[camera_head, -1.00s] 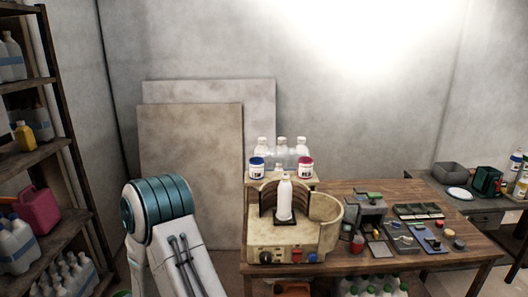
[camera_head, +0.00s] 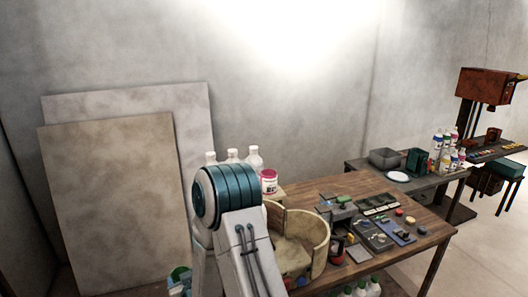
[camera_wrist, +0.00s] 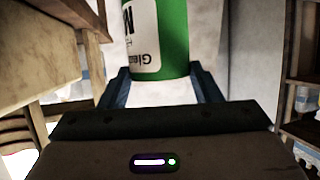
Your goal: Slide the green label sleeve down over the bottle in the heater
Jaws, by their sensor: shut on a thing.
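In the wrist view my gripper (camera_wrist: 159,72) is shut on the green label sleeve (camera_wrist: 175,40), which has a white panel with dark lettering. The sleeve's top is cut off by the frame edge.
White bottles (camera_head: 254,158) and a pink-labelled jar (camera_head: 268,182) stand behind the heater. Small tools and trays (camera_head: 372,235) crowd the wooden table (camera_head: 425,222). Large boards (camera_head: 105,205) lean on the wall at left. A grey table at right holds a bin (camera_head: 384,158).

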